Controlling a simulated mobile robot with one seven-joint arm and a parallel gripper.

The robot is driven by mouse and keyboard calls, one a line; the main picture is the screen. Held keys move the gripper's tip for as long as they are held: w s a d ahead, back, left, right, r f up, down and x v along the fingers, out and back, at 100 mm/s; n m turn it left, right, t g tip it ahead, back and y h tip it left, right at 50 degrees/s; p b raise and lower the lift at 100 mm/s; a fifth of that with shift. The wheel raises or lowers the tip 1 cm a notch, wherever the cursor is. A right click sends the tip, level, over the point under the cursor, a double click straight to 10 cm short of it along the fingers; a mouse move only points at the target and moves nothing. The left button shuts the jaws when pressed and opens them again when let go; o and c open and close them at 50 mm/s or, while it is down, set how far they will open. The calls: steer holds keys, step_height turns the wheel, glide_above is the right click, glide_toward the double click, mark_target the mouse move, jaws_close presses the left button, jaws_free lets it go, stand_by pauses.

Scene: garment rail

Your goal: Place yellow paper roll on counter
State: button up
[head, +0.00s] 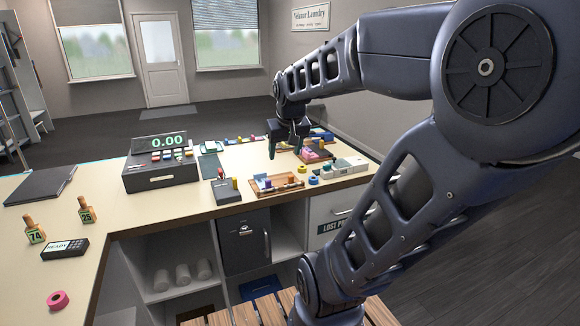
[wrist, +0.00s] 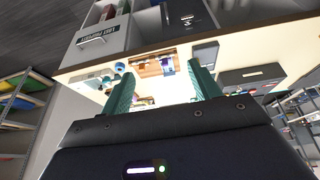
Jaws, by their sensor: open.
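A small yellow roll (head: 313,180) lies on the cream counter (head: 195,205), near its front edge at the right, beside a blue roll (head: 326,173). I take it for the yellow paper roll. My gripper (head: 288,147) is over the far right part of the counter, behind the yellow roll and apart from it. In the wrist view my gripper (wrist: 163,92) has its two green fingers spread, with no object held between them. The yellow roll is not clear in the wrist view.
A wooden tray (head: 262,190) with small items and a grey-white device (head: 350,165) flank the roll. A cash register (head: 158,165) stands left. A pink roll (head: 58,300) lies at front left. The counter's left-middle has free room.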

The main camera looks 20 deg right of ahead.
steer(key=s+a+f, duration=0.1)
steer(key=s, duration=0.6)
steer(key=shift+s+a+f, duration=0.2)
steer(key=shift+s+a, duration=0.2)
